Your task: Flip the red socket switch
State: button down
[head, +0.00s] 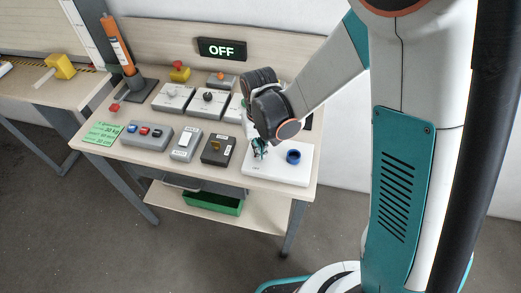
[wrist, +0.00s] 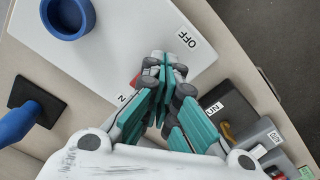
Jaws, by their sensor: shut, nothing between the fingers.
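A white box (head: 280,175) lies on the right front of the bench, with a round blue socket (head: 293,157) on its top. In the wrist view the box (wrist: 150,30) carries the blue socket (wrist: 68,14) and an OFF label (wrist: 188,39). A small red part (wrist: 135,81), likely the red switch, peeks out beside my fingers between the OFF label and a partly hidden second label; most of it is hidden. My gripper (head: 259,153) is shut and empty, pointing down over the box's left part. In the wrist view my gripper (wrist: 163,75) covers the switch area; contact cannot be told.
Left of the box stand a dark box with a yellow switch (head: 218,149), a grey rocker box (head: 186,145) and a button box (head: 147,135). An OFF display (head: 222,49) hangs behind. My arm hides the bench's back right.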

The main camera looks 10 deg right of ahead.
jog(key=shift+r, duration=0.1)
jog(key=shift+r+p, duration=2.25)
jog(key=shift+r, duration=1.2)
jog(key=shift+d, duration=0.1)
jog(key=s+d+r+m+t+b, duration=0.1)
jog(key=s+d+r+t+b, duration=0.15)
jog(key=d+r, duration=0.55)
jog(key=s+d+r+t+b, duration=0.2)
jog(key=s+d, duration=0.1)
jog(key=s, duration=0.2)
jog(key=s+d+r+m+t+b, duration=0.1)
jog(key=s+d+r+t+b, duration=0.1)
jog(key=s, duration=0.3)
jog(key=shift+s+d+r+t, duration=0.25)
jog(key=shift+d+t, duration=0.1)
jog(key=shift+d, duration=0.2)
jog(key=shift+w, duration=0.1)
